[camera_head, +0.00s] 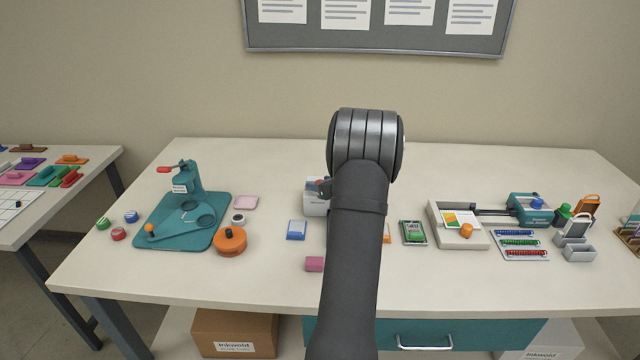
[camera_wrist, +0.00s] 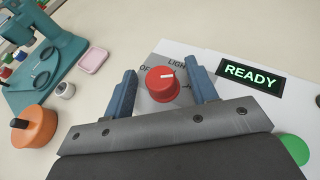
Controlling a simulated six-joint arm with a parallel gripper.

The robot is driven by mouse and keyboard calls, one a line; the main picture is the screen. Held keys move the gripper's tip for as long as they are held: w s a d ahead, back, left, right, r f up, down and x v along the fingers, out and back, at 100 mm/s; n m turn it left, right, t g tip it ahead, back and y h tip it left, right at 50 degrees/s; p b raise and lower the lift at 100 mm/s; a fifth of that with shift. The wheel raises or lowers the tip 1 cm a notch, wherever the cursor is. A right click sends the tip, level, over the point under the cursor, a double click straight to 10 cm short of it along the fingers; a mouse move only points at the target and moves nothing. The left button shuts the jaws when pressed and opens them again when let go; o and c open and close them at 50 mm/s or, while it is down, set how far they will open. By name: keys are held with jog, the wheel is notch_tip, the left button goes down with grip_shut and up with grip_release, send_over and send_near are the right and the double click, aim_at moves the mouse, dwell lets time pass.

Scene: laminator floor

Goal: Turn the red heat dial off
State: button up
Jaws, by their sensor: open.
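The red heat dial (camera_wrist: 162,86) is in the middle of the wrist view, on a grey plate on the white laminator (camera_wrist: 205,55). Its white mark points to the right in that view. A partly hidden label beginning "OF" is at its left, "LIGH" is above it, and a label at its right is mostly covered. My gripper (camera_wrist: 161,68) is open, with one blue-grey finger on each side of the dial. Gaps show between fingers and dial.
The laminator has a lit READY display (camera_wrist: 250,76) and a green button (camera_wrist: 294,149) at the right. A teal press (camera_head: 185,215) and an orange round pot (camera_head: 230,241) stand left. A blue-and-white pad (camera_head: 296,230) and pink block (camera_head: 314,264) lie near the laminator.

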jog(key=shift+w+a+f, duration=0.15)
jog(key=shift+w+a, duration=0.15)
jog(key=shift+c, duration=0.4)
jog(key=c, duration=0.9)
jog(key=shift+n+g+y, duration=0.3)
jog(key=shift+n+y, duration=0.1)
jog(key=n+g+y, duration=0.1)
jog(key=n+g, duration=0.1)
jog(key=n+g+y, duration=0.2)
jog(key=n+g, duration=0.1)
jog(key=shift+d+f+y, duration=0.1)
jog(key=shift+y, duration=0.2)
jog(key=n+g+y, duration=0.1)
jog(key=n+g, duration=0.3)
jog(key=shift+n+g, duration=1.5)
jog(key=shift+g, duration=0.4)
jog(key=shift+n+g, duration=0.5)
jog(key=shift+g, duration=0.1)
